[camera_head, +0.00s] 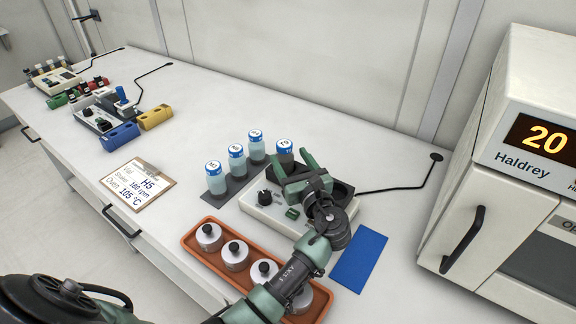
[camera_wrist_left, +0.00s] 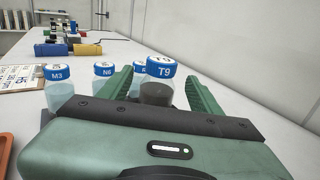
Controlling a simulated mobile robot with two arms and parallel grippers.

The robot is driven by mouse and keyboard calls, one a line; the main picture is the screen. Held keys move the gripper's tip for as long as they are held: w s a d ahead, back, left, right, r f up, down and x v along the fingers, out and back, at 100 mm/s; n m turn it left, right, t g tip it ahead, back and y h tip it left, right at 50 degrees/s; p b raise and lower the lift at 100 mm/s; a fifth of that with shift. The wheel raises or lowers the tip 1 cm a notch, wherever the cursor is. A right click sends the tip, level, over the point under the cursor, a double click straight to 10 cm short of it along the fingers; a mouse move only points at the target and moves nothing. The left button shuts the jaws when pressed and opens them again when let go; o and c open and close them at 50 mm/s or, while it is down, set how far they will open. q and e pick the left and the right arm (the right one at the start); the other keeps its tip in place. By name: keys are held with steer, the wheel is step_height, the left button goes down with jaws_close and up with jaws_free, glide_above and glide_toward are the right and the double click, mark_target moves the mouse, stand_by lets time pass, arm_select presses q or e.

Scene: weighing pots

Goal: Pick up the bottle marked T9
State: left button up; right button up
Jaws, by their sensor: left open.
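The left gripper is open, with a gap visible beside the bottle. My right gripper is not in view.
Bottles M3 (camera_wrist_left: 58,88) and N6 (camera_wrist_left: 103,80) and another blue-capped bottle (camera_head: 256,146) stand close left of T9. A white device (camera_head: 262,212) lies under my gripper. An orange tray (camera_head: 190,243) with several lidded pots is in front. A blue mat (camera_head: 359,258) lies right.

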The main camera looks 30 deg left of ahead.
mark_target(281, 141)
arm_select(q)
steer(key=x, duration=0.3)
steer(key=p+x, duration=0.1)
steer(key=x, duration=0.3)
steer(key=shift+w+a+r, duration=0.2)
steer(key=shift+a, duration=0.05)
jaws_close()
